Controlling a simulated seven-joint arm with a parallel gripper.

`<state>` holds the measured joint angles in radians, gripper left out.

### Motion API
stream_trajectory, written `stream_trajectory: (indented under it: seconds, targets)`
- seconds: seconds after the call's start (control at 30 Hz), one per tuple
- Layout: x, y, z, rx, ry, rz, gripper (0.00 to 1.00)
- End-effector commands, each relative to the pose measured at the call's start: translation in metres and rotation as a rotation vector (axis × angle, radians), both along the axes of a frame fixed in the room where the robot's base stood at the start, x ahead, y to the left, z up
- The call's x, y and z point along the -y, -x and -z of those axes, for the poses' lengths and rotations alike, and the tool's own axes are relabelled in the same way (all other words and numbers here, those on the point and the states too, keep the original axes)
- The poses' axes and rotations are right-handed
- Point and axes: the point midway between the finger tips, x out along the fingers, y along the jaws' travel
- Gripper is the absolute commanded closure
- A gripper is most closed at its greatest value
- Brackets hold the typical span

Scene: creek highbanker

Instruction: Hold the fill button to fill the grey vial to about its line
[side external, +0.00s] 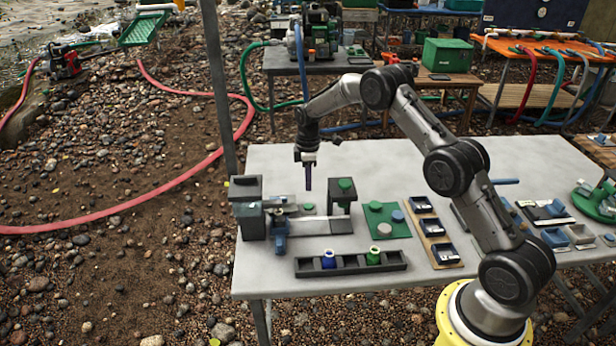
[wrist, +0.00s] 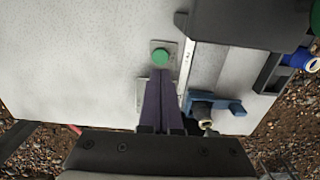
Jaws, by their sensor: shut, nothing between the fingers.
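My gripper (side external: 308,188) is shut and empty, its purple fingers pointing down. In the wrist view, its fingertips (wrist: 160,73) appear just short of a round green button (wrist: 160,57) on a small grey plate. In the side view, the tips are above this button (side external: 308,207), with a gap. No label on it is readable. A dark grey vial-like piece (wrist: 203,110) with a pale rim stands by a blue holder (wrist: 228,106), right of the fingers. In the side view, the blue holder (side external: 280,236) is at the station's front left; the vial's line and level cannot be made out.
A dark block (side external: 248,188) stands left, and another with a green top (side external: 345,187) right of the gripper. A black rack (side external: 306,268) in front holds a blue vial (side external: 328,259) and a green vial (side external: 373,256).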

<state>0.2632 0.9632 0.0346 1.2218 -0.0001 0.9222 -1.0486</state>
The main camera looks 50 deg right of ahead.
Motion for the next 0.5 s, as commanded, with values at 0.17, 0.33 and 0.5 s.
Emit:
stream_trajectory:
  seconds: [0.17, 0.33, 0.5]
  targets:
    - [0.000, 0.001, 0.021, -0.002, -0.001, 0.000, 1.00]
    - [0.000, 0.001, 0.038, -0.002, -0.001, 0.000, 1.00]
    - [0.000, 0.000, 0.051, 0.000, 0.000, 0.000, 1.00]
